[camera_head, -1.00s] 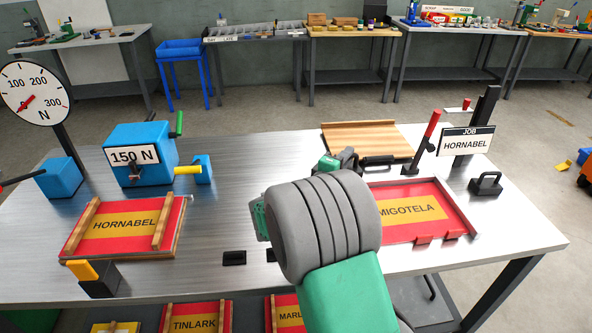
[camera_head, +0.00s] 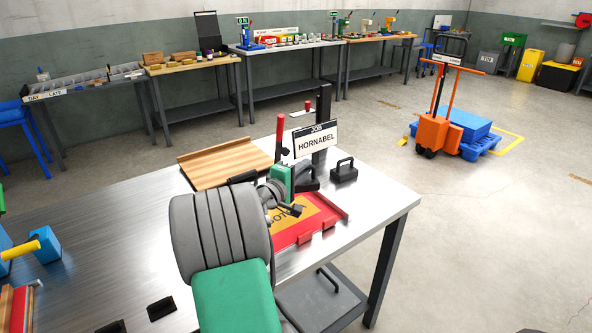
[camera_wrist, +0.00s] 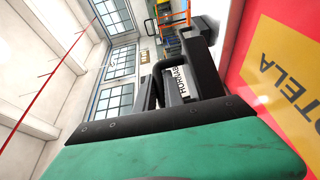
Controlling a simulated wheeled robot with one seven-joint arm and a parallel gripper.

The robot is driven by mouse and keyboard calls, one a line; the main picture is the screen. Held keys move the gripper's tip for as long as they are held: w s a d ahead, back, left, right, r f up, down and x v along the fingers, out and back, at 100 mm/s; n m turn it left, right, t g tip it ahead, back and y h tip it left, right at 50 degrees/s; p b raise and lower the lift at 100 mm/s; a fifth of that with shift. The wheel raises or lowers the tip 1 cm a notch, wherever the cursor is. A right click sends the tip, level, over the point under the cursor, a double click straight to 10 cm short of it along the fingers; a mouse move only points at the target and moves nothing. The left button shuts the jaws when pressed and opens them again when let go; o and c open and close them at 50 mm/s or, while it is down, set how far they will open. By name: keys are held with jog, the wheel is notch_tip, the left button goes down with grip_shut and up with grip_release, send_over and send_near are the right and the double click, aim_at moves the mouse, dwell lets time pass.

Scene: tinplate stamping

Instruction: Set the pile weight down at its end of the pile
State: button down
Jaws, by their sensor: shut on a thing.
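My gripper (camera_head: 292,186) is in the head view above the far side of the red tray (camera_head: 330,222) with the yellow label. It is shut on a black pile weight (camera_head: 309,181), partly hidden by my wrist; I cannot tell whether its base touches anything. In the wrist view, dark parts with a black loop (camera_wrist: 158,78) show just beyond my green gripper body. Red sheet with a yellow label shows at the right there. A second black weight with a handle (camera_head: 344,171) stands apart on the table, to the right.
The JOB HORNABEL sign (camera_head: 317,140) on its post and a red lever (camera_head: 281,136) stand close behind my gripper. A wooden board (camera_head: 222,164) lies to the left. The table's right edge is near. An orange pallet truck (camera_head: 434,132) stands on the floor beyond.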

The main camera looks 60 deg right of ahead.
aim_at(303, 184)
jog(key=shift+f+b, duration=2.2)
jog(key=shift+f, duration=0.55)
jog(key=shift+f+b, duration=0.45)
jog(key=shift+f, duration=0.2)
jog(key=c, duration=1.7)
grip_release()
jog(key=o, duration=0.3)
jog(key=shift+f, duration=0.15)
